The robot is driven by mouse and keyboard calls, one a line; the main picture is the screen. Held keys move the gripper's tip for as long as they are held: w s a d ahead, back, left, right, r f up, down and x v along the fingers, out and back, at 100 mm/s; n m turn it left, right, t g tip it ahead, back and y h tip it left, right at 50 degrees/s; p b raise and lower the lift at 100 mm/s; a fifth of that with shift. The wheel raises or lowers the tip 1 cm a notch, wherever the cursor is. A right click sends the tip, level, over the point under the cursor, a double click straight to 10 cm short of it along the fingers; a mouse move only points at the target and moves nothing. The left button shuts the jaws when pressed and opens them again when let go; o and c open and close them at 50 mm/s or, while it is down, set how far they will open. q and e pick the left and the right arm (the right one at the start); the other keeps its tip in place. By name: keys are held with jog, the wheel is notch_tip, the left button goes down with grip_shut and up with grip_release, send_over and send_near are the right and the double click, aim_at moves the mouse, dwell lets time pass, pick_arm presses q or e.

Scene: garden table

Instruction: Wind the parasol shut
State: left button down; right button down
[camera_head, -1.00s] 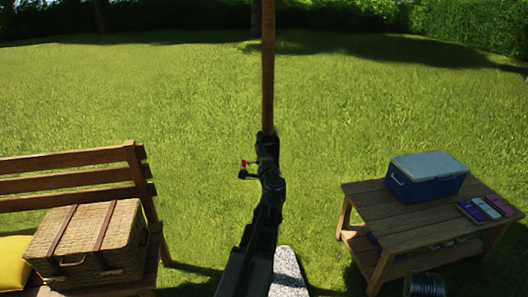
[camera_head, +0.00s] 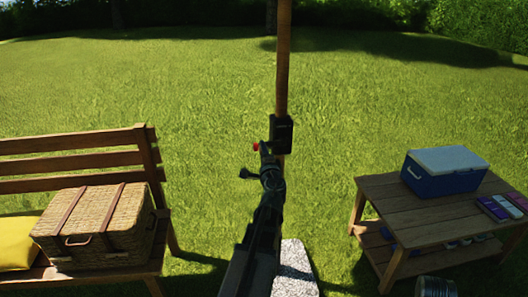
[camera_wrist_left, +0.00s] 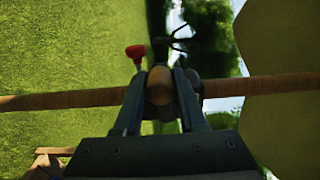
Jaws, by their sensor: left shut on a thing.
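The parasol's wooden pole (camera_head: 283,70) stands upright in the middle of the head view and crosses the left wrist view (camera_wrist_left: 60,99) sideways. A dark crank housing (camera_head: 282,130) sits on the pole. A red knob (camera_head: 256,146) shows left of the housing and also in the left wrist view (camera_wrist_left: 135,52). My left gripper (camera_head: 266,158) is in front of the pole, just below the housing. In the left wrist view its fingers (camera_wrist_left: 160,92) are shut on a rounded brown crank knob (camera_wrist_left: 160,80). A pale surface, probably the canopy (camera_wrist_left: 285,75), fills that view's right side. My right gripper is not in view.
A wooden bench (camera_head: 75,160) with a wicker basket (camera_head: 125,222) and a yellow cushion (camera_head: 15,245) is at left. A wooden side table (camera_head: 410,215) with a blue cooler (camera_head: 445,178) is at right. A stone block (camera_head: 296,265) is below the pole. Open lawn lies behind.

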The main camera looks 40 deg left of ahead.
pick_arm(q)
jog(key=shift+w+d+f+b, duration=2.35)
jog(key=shift+w+f+b, duration=0.6)
jog(key=shift+f+b, duration=1.15)
jog(key=w+d+r+p, duration=0.3)
jog(key=w+d, duration=0.2)
jog(key=shift+w, duration=0.4)
